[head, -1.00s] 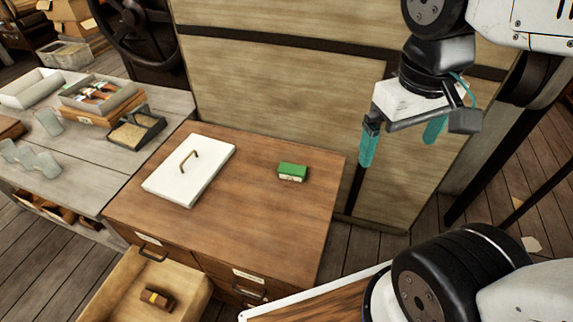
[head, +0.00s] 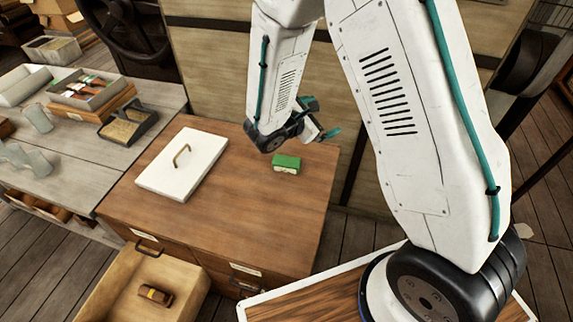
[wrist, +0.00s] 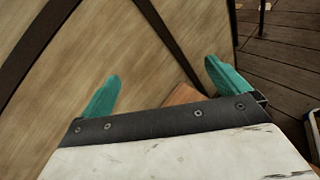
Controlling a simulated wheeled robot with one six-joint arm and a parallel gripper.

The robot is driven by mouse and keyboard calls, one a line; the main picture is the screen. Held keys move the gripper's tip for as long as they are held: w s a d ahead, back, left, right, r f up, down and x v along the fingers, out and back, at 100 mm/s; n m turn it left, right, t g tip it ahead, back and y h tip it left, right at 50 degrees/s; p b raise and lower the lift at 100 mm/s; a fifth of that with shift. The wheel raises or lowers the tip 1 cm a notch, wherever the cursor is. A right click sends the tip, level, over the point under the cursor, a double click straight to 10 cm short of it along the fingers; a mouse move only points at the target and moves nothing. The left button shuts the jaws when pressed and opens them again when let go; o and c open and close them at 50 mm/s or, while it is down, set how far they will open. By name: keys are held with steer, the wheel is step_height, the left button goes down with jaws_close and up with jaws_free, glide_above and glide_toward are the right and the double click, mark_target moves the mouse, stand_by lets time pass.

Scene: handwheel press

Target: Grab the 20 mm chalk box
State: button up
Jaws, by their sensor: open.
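A small green box (head: 286,164) with a pale label on its front side sits on the brown wooden cabinet top (head: 250,215) in the head view. It looks like the chalk box, but I cannot read a size on it. My gripper (head: 322,118) is near the back right of the cabinet, above and behind the green box and apart from it. In the wrist view my gripper (wrist: 162,75) shows two teal fingers spread wide with nothing between them. The green box is not visible there; a corner of brown wood shows beyond the fingers.
A white lid-like panel with a handle (head: 184,168) lies left of the green box. A grey workbench (head: 80,170) with trays stands left. A wooden panel rises behind the cabinet.

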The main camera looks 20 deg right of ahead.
steer(key=w+a+f+n+t+y, duration=0.25)
steer(key=a+f+n, duration=0.25)
steer(key=f, duration=0.5)
steer(key=n+t+y, duration=0.3)
steer(key=n+y, duration=0.1)
steer(key=n, duration=0.2)
glide_toward(286, 161)
steer(key=x, duration=0.2)
steer(key=shift+w+d+f+h, duration=0.15)
steer(key=shift+w+f+h, duration=0.1)
steer(key=shift+w+d+f, duration=0.15)
steer(key=shift+w+f, duration=0.05)
steer(key=shift+w, duration=0.05)
steer(key=x, duration=0.6)
steer(key=shift+w+d, duration=0.2)
steer(key=shift+w, duration=0.15)
steer(key=c, duration=0.7)
